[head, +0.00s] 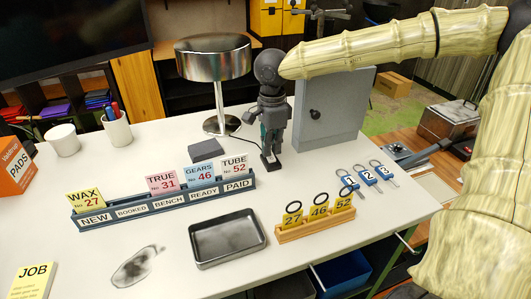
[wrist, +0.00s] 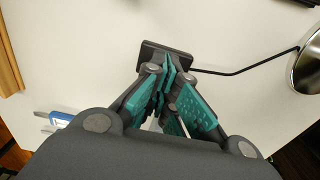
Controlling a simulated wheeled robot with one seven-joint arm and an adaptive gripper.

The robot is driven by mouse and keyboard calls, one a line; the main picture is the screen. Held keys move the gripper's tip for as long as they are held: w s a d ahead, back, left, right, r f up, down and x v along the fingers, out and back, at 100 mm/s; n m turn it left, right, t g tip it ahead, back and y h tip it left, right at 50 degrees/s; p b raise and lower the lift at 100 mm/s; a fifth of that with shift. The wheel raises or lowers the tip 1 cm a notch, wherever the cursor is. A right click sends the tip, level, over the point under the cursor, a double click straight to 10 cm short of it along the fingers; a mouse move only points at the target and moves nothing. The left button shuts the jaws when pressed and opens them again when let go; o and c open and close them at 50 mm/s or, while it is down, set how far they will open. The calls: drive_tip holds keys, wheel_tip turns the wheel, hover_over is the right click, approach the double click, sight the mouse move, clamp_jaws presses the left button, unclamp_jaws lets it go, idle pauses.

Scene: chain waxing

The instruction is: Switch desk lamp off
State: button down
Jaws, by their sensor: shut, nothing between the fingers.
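The desk lamp (head: 213,58) has a wide chrome shade and a round chrome base on the white table, left of my arm. I cannot tell whether it is lit. Its base also shows at the right edge of the wrist view (wrist: 308,66). A black cord runs from the base to a small dark switch box (wrist: 152,47) lying on the table. My gripper (head: 268,150) points down with its teal-padded fingers shut and empty. In the wrist view the fingertips (wrist: 168,72) overlap the near part of the switch box. I cannot tell whether they touch it. The fingers hide part of its top.
A grey cabinet (head: 338,110) stands close to the right of my gripper. A grey block (head: 206,149) lies to its left. The card rack (head: 165,203), dark tray (head: 228,239), yellow tag holder (head: 316,226) and keys (head: 368,176) lie nearer the front.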

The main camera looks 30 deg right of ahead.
sight(271, 157)
drive_tip(key=shift+r+p, duration=2.8)
drive_tip(key=shift+p, duration=0.3)
